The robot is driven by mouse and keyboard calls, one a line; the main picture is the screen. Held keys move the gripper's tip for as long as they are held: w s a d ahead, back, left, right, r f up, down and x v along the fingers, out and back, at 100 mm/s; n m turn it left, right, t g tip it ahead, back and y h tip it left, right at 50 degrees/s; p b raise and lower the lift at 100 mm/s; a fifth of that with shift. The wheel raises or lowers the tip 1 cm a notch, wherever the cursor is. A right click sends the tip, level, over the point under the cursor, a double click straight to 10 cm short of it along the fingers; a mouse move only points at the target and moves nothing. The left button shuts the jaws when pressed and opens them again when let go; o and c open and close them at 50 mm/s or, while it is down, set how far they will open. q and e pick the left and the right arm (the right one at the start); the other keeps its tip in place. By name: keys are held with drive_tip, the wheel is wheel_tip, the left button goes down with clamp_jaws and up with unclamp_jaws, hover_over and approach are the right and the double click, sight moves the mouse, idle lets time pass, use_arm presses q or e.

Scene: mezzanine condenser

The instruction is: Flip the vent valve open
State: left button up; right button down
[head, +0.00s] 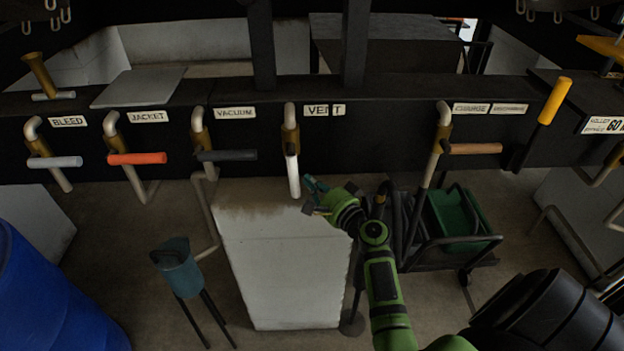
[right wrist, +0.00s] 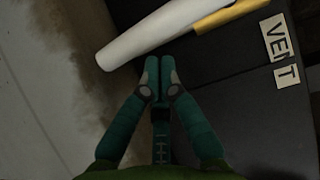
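The vent valve has a white lever handle (head: 293,176) hanging straight down below a brass body (head: 290,135), left of the VENT label (head: 324,110). In the right wrist view the white handle (right wrist: 150,37) runs diagonally across the top, with its yellow-brass part (right wrist: 226,15) at the right. My right gripper (head: 309,195) is just right of the handle's lower end. In the wrist view its teal fingertips (right wrist: 158,72) are together with nothing between them, close to the handle's edge; I cannot tell whether they touch it. My left gripper is not in view.
On the same dark beam, the bleed (head: 55,162), jacket (head: 137,158) and vacuum (head: 226,155) handles lie level to the left. A brown handle (head: 472,148) is to the right. A white block (head: 283,255) stands below, and a cart with a green bin (head: 460,220) stands right.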

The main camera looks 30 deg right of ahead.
use_arm(q)
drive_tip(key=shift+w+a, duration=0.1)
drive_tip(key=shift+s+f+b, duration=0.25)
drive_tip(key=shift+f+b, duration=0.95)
drive_tip(key=shift+b, duration=0.05)
